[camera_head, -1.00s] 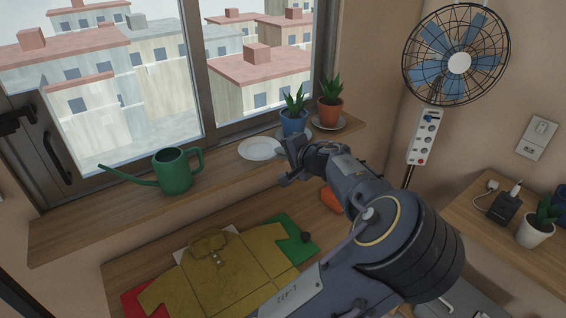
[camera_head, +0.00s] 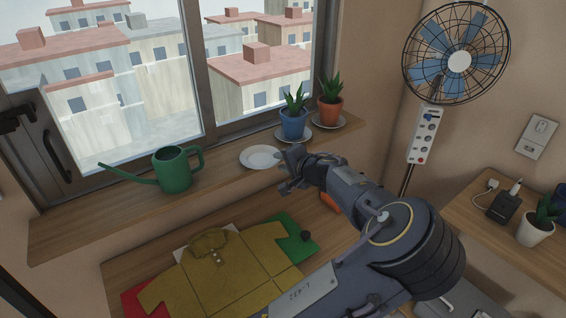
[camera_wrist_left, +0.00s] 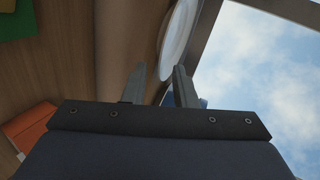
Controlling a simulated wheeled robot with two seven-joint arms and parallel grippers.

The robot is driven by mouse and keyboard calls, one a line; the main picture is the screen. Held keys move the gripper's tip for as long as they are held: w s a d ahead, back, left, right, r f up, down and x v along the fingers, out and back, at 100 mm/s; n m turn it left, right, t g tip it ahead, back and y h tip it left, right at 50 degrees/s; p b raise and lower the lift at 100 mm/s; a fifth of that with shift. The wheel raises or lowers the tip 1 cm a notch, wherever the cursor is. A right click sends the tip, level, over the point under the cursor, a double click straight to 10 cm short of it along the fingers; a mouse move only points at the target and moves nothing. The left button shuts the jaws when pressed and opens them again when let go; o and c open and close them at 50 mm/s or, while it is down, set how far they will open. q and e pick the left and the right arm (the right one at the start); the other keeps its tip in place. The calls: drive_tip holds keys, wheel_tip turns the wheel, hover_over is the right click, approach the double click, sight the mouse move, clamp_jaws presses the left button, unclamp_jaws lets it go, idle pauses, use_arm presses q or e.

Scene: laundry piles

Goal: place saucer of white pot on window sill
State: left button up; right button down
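The white saucer (camera_head: 260,157) is on the wooden window sill (camera_head: 110,208), between the watering can and the blue pot. My left gripper (camera_head: 288,170) is at its right edge. In the left wrist view the saucer (camera_wrist_left: 178,38) lies just beyond the fingertips. My left gripper (camera_wrist_left: 160,72) is open there, with a gap between its fingers and the near rim around that gap; contact is unclear. The white pot (camera_head: 535,231) with a green plant stands on the right-hand table, with no saucer visible under it. My right gripper is not in view.
A green watering can (camera_head: 172,171) stands left of the saucer. A blue pot (camera_head: 293,124) and an orange pot (camera_head: 330,111) stand on saucers to the right. A yellow shirt (camera_head: 225,270) lies on the lower surface. The sill's left end is clear.

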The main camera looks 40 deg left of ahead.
use_arm(q)
drive_tip(key=shift+r, duration=0.1)
drive_tip(key=v, duration=1.2)
drive_tip(key=s+a+f+n+g+h, duration=0.15)
drive_tip(key=s+f+h, duration=0.3)
drive_tip(key=f, duration=0.45)
drive_tip(key=s+d+f+n+g+h, duration=0.2)
drive_tip(key=s+d+f+h, duration=0.2)
drive_tip(key=s+f+h, duration=0.4)
drive_tip(key=s+d+r+t+h, duration=0.4)
drive_tip(key=s+d+r, duration=0.6)
drive_tip(key=s, duration=0.4)
drive_tip(key=shift+d+r+t+b, duration=0.2)
drive_tip(key=shift+r+t+b, duration=0.1)
drive_tip(key=shift+r+t, duration=0.45)
